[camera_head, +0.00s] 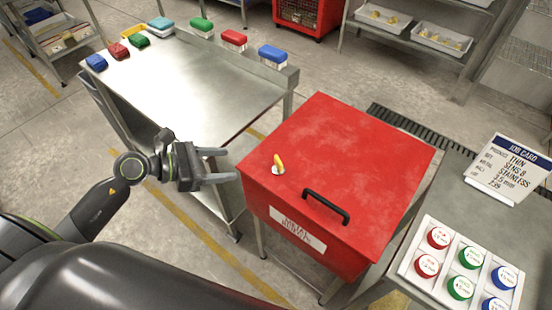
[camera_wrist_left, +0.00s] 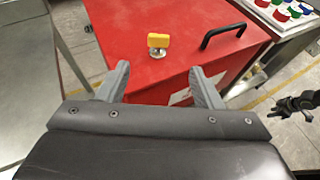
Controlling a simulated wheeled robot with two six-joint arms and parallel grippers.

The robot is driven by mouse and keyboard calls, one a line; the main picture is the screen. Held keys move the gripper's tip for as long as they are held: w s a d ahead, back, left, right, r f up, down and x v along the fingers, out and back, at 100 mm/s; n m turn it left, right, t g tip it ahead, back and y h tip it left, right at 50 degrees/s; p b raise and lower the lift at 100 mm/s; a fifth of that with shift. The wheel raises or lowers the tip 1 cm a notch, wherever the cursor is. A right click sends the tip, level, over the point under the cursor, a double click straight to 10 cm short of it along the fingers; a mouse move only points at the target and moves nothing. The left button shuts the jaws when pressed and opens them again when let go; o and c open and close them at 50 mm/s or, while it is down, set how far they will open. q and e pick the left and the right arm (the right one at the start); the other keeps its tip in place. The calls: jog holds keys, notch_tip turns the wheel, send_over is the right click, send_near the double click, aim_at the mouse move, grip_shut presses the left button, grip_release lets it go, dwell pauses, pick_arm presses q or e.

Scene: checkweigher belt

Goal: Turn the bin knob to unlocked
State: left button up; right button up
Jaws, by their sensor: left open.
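The bin knob is a small yellow handle (camera_head: 279,162) on a round silver base, set in the lid of the red bin (camera_head: 350,160) near its left corner. In the left wrist view the knob (camera_wrist_left: 158,41) stands ahead of the fingers, a little above the middle of the gap between them. My left gripper (camera_head: 222,166) is open and empty, to the left of the knob and apart from it. Any lock marking by the knob is too small to read. My right gripper does not show clearly in the head view; a dark gripper-like part shows at the right edge of the left wrist view (camera_wrist_left: 297,104).
A black handle (camera_head: 326,206) stands up from the bin lid near the knob. A steel table (camera_head: 190,85) with several coloured blocks is at the left. At the right, a bench holds a job card (camera_head: 509,170) and a tray of coloured round caps (camera_head: 402,268).

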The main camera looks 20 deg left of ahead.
aim_at(277, 161)
pick_arm(q)
jog(key=p+x, duration=0.3)
jog(key=x, duration=1.1)
jog(key=shift+w+d+f, duration=0.1)
jog(key=shift+w+d, duration=0.1)
jog(key=shift+w, duration=0.15)
jog(key=shift+w+d+f, duration=0.3)
jog(key=shift+w+d, duration=0.05)
jog(key=shift+d, duration=0.1)
jog(key=c, duration=1)
